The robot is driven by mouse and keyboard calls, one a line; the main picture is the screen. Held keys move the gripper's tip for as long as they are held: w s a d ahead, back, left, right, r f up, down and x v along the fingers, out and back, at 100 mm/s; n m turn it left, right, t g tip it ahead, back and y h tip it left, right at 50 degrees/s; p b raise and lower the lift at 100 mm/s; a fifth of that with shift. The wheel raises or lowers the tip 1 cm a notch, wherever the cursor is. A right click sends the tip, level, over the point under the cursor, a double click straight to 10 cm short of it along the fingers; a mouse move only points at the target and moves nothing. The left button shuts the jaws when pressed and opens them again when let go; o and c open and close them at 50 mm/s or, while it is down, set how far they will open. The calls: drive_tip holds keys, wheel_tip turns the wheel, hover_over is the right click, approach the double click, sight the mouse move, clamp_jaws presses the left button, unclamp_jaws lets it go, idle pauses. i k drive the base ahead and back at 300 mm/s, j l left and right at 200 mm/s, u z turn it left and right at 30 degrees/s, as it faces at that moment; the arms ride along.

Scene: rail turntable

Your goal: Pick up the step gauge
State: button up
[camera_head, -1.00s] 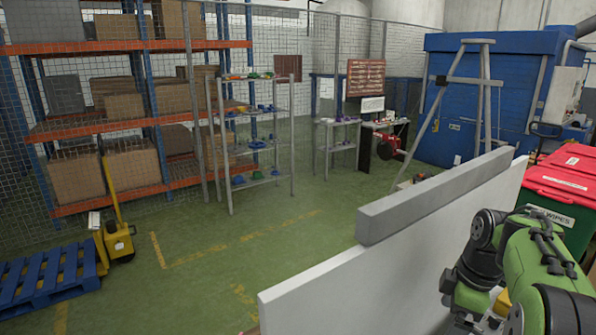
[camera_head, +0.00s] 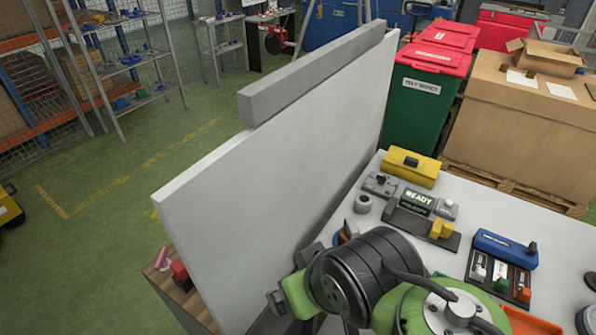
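I cannot tell for sure which thing is the step gauge. A small grey metal piece (camera_head: 380,184) with raised parts lies on the white table (camera_head: 560,236), left of a yellow box (camera_head: 412,167). A grey ring-like piece (camera_head: 362,203) stands just in front of it. My green and black arm fills the bottom middle and hides the near part of the table. I make out no fingertips of my gripper.
A dark fixture with a READY display (camera_head: 417,198) and yellow block stands mid-table. A blue-backed tray (camera_head: 505,245) of small coloured parts is at right. A tall white panel (camera_head: 290,165) borders the table's left. Green bin (camera_head: 418,107) and carton (camera_head: 530,130) stand behind.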

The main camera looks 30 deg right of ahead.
sight(349, 225)
drive_tip(key=z, duration=1.2)
drive_tip(key=k+j+u, duration=0.15)
drive_tip(key=u, duration=0.3)
drive_tip(key=j+u, duration=0.4)
drive_tip(key=k+l, duration=0.05)
